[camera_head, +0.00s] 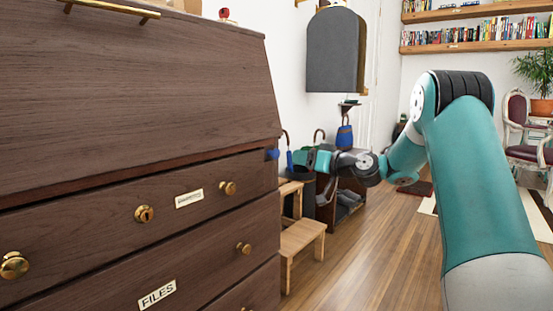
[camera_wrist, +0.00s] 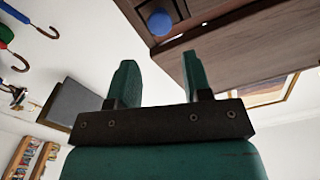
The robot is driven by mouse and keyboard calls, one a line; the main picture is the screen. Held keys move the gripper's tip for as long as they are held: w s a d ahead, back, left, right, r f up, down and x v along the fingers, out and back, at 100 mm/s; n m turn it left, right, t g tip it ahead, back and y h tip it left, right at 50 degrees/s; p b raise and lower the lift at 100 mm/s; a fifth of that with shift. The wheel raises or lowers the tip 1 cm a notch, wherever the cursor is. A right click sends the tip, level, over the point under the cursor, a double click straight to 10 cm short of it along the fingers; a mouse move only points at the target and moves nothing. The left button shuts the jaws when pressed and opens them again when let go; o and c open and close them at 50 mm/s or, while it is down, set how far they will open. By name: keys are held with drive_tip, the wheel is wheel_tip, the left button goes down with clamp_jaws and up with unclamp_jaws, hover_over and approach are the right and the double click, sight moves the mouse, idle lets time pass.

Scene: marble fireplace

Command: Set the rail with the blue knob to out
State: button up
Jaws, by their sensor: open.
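The blue knob (camera_head: 272,154) is a small ball at the right edge of the dark wooden bureau (camera_head: 130,80), just under its slanted lid. In the wrist view the knob (camera_wrist: 160,22) is ahead of and between the fingers, apart from them. The rail behind it is mostly hidden; the knob sits close to the bureau's front. My gripper (camera_head: 312,158) has teal fingers and is right of the knob in the head view. In the wrist view my gripper (camera_wrist: 160,78) is open, with nothing between its fingers.
Drawers with brass knobs (camera_head: 228,188) fill the bureau below the rail. A wooden step stool (camera_head: 302,236) stands beside it. Umbrellas and a dark shelf (camera_head: 349,203) are behind my gripper. The wooden floor (camera_head: 360,270) in front is clear.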

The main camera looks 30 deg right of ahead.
sight(278, 154)
drive_tip(key=b+x, duration=0.1)
drive_tip(key=x, duration=0.9)
drive_tip(key=shift+b, duration=0.3)
drive_tip(key=shift+c, duration=0.3)
drive_tip(key=shift+f, duration=0.1)
clamp_jaws()
